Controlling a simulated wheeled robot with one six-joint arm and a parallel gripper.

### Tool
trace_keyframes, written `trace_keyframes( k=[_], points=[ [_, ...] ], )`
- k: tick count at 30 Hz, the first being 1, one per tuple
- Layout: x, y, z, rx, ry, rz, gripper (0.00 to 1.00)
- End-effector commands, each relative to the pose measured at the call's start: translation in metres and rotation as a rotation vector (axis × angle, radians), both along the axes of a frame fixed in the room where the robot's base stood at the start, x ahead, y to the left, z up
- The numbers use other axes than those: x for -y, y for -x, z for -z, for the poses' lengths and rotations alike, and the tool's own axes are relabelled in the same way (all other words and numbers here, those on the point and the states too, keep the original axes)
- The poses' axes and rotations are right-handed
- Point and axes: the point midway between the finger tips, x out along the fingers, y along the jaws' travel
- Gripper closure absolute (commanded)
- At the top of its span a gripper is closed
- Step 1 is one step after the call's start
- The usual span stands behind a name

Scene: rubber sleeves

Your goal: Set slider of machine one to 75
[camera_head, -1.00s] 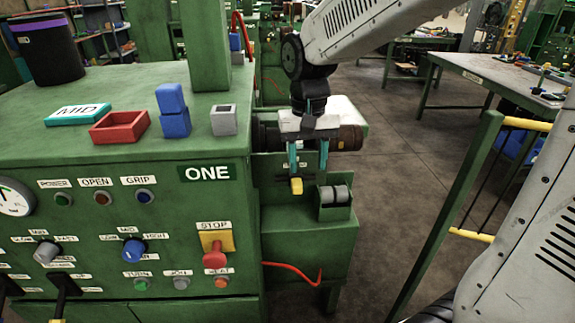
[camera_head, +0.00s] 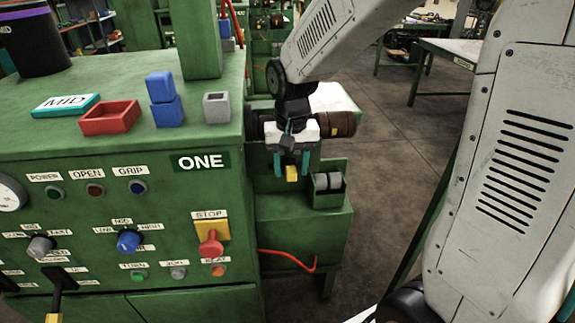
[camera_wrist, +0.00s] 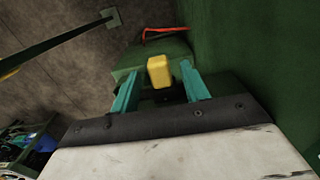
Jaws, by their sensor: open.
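Machine one is a green cabinet with a "ONE" sign (camera_head: 201,162) on its front. A small yellow block-shaped knob (camera_head: 292,173), perhaps the slider's handle, shows at the machine's right side, above a green ledge. My gripper (camera_head: 291,172) is over it, pointing down, with its two teal fingers apart. In the wrist view the yellow knob (camera_wrist: 160,71) appears between the open fingers (camera_wrist: 158,88), nearer the far end of them. I cannot tell whether either finger touches it. The slider's scale and its reading are hidden or too small to read.
A brown roller (camera_head: 335,123) is behind my gripper. A small green holder with grey rollers (camera_head: 328,182) is just right of it. A red stop button (camera_head: 210,243) and blue knob (camera_head: 129,241) are on the front panel. A red cable (camera_head: 290,259) hangs below.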

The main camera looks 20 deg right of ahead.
Motion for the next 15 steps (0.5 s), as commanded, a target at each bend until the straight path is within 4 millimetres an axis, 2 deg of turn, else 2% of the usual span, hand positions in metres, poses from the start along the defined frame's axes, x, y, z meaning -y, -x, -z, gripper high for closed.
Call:
trace_keyframes(
  k=[3,8,12,15],
  points=[
    [-0.001,0.0,0.0,0.0,0.0,-0.001,0.55],
    [-0.001,0.0,0.0,0.001,0.0,-0.002,0.99],
    [-0.003,-0.001,-0.001,0.001,0.0,-0.004,1.0],
    [-0.012,-0.004,-0.001,0.001,-0.001,-0.006,1.0]
  ],
)
